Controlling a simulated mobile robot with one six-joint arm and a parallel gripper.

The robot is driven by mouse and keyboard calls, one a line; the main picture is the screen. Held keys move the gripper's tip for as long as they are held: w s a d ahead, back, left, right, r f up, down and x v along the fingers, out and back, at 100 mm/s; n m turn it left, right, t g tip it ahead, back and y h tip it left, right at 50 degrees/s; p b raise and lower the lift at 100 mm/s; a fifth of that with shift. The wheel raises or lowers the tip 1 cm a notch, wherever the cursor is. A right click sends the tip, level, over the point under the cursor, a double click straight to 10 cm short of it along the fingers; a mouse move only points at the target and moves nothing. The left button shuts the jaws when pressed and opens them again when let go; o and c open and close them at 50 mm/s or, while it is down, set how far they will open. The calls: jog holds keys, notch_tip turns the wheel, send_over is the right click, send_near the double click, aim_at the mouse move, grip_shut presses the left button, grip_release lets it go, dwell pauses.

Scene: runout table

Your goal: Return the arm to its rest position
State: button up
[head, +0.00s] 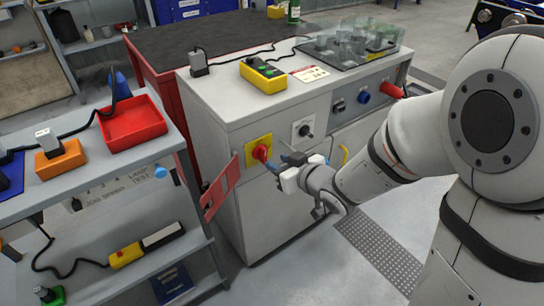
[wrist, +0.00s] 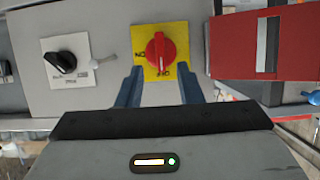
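My arm reaches in from the right in the head view. My gripper (head: 285,162) is at the front face of the grey cabinet (head: 238,200), close to a red rotary switch (head: 262,152) on a yellow plate. In the wrist view my gripper (wrist: 160,88) has its two blue fingers apart, with a gap between them. The red switch (wrist: 158,52) shows just beyond the fingertips, and nothing is held. I cannot tell whether a fingertip touches the yellow plate.
A red hinged plate (head: 221,187) sticks out left of the switch. A black knob (head: 305,130) is to the right. A yellow pendant box (head: 263,74) and a clear cover (head: 350,44) are on the cabinet top. A shelf with a red tray (head: 133,122) stands left.

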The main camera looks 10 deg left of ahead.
jog(key=shift+v, duration=1.05)
jog(key=d+r+m+h+p, duration=0.6)
jog(key=d+r+h+p, duration=0.5)
jog(key=d, duration=0.8)
jog(key=s+d+r+m+g+p, duration=0.2)
jog(key=s+r+g+p, duration=0.1)
jog(key=s+r, duration=0.3)
jog(key=s+d+r+m+g+p, duration=0.1)
jog(key=s+d+r+g+p, duration=0.2)
jog(key=s+r+p, duration=0.2)
jog(key=s+r, duration=0.1)
jog(key=s, duration=0.2)
jog(key=shift+s+d+r+m+y, duration=0.25)
jog(key=shift+s+r+m+y, duration=0.1)
jog(key=shift+m+y, duration=0.05)
